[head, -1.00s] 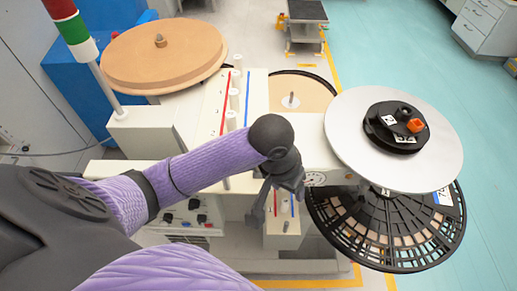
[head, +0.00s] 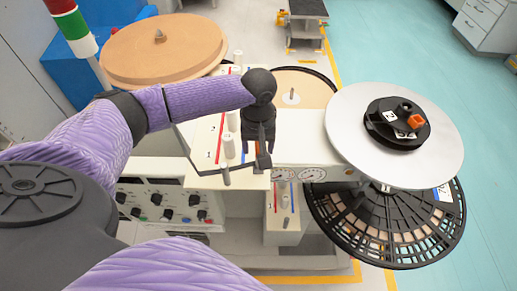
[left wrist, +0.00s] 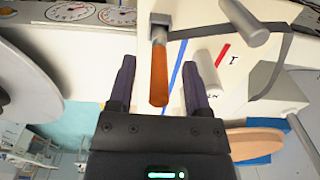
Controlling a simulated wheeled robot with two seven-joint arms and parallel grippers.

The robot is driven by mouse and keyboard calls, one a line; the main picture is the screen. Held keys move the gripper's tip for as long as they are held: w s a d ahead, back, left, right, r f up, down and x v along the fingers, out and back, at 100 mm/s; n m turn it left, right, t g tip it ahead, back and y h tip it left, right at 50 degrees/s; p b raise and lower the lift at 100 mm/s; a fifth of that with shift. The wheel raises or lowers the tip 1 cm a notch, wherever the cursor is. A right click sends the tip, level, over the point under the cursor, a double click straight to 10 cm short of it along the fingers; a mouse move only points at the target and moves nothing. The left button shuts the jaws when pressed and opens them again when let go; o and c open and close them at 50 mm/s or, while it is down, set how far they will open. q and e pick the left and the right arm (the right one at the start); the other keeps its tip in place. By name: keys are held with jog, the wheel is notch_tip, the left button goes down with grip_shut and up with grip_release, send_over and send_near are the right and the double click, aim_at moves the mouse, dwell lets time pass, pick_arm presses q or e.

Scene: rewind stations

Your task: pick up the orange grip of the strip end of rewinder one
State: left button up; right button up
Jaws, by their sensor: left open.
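The orange grip (left wrist: 159,75) shows in the left wrist view, hanging below a grey metal piece on the cream machine. It lies between the two spread fingers of my left gripper (left wrist: 157,85), with gaps seen on both sides. In the head view my left gripper (head: 258,150) is over the front of the cream rewinder (head: 205,125), pointing down. There the orange grip is not clearly seen, likely hidden by the gripper. A dark grey strip (left wrist: 285,62) runs around light rollers in the left wrist view. My right gripper is in no view.
A pale disc (head: 350,130) with a black hub (head: 385,132) and an orange knob (head: 417,121) stands at right, above a black slotted wheel (head: 335,215). A tan reel (head: 150,60) lies at upper left. White posts (head: 228,145) rise close to the gripper. Floor at right is clear.

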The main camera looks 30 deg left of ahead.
pick_arm(q)
grip_shut()
dwell(1.4)
